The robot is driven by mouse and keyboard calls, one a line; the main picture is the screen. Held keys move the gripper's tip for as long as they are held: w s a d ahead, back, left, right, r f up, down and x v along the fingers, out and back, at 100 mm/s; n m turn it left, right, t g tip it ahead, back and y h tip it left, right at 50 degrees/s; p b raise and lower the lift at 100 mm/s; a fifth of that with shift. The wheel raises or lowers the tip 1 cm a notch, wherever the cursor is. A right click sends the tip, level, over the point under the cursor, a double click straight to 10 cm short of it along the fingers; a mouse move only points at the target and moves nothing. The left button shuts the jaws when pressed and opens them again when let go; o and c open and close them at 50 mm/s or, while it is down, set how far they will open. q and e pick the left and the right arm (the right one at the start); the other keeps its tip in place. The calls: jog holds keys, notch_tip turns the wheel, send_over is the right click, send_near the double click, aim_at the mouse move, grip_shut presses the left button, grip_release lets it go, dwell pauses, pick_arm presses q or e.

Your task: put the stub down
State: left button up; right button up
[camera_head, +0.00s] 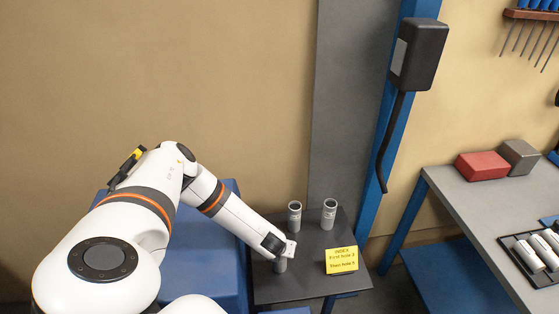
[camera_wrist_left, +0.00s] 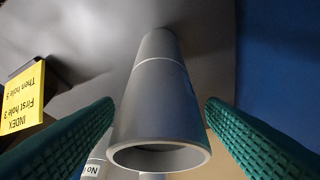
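A grey cylindrical stub (camera_wrist_left: 160,95) with a hollow, open end fills the middle of the left wrist view. Its narrow end meets the grey table surface. In the head view the stub (camera_head: 280,266) shows just below my left gripper (camera_head: 286,248), on the small dark table, partly hidden by the gripper. In the left wrist view the green ridged fingers of my left gripper (camera_wrist_left: 159,105) stand on either side of the stub, with a narrow gap at each side. My right gripper is not in view.
Two more grey cylinders (camera_head: 294,215) (camera_head: 329,213) stand upright behind on the dark table (camera_head: 285,290). A yellow index note (camera_head: 341,260) is at its right. A workbench (camera_head: 470,215) with a red block (camera_head: 481,166) and a rack (camera_head: 535,258) is farther right.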

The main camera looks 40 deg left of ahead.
pick_arm(q)
jog(key=shift+r, duration=0.1)
jog(key=b+v, duration=0.1)
jog(key=v, duration=1.1)
dwell(0.5)
